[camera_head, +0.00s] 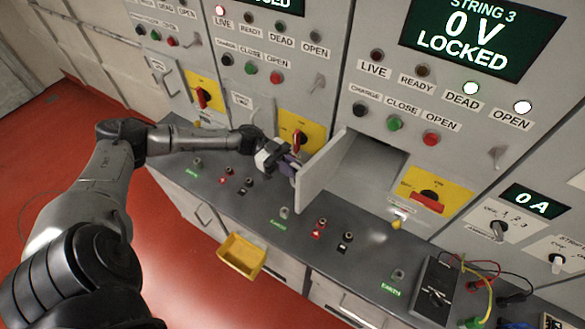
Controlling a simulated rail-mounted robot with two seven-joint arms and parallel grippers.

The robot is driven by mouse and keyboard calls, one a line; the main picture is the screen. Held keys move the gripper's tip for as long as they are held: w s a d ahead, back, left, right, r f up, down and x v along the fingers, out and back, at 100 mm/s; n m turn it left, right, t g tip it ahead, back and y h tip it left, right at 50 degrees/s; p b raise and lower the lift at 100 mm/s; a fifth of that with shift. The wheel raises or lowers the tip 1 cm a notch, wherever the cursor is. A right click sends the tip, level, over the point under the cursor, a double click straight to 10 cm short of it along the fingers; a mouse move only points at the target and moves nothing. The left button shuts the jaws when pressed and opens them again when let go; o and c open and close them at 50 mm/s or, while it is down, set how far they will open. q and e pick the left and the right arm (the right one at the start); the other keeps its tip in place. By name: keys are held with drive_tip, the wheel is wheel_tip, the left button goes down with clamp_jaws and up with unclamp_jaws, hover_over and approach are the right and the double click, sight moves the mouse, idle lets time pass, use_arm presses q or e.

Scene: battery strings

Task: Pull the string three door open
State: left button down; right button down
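The string three panel has a green display (478,38) reading "STRING 3 0 V LOCKED". Its DEAD and OPEN lamps are lit. Below its buttons, a light grey door (322,170) stands swung out to the left, with a dark-topped opening (368,168) behind it. My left gripper (290,166) is at the left, outer side of this door, close to or touching it. The door's handle is hidden, and whether the fingers are shut on it cannot be seen. My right gripper is out of view.
A red rotary switch (429,200) on a yellow plate sits right of the opening. The grey counter (260,208) below carries terminals. A yellow bin (241,256) hangs at its front. A black meter (435,288) with leads stands at the right.

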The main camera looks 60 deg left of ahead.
use_arm(q)
drive_tip(key=c, duration=1.6)
unclamp_jaws()
drive_tip(key=shift+w+a+r, duration=0.1)
drive_tip(key=shift+r, duration=0.3)
drive_tip(key=o, duration=0.3)
drive_tip(key=shift+a, duration=0.2)
drive_tip(key=shift+o, duration=0.6)
drive_tip(key=shift+d+f, duration=0.1)
drive_tip(key=shift+f, duration=0.1)
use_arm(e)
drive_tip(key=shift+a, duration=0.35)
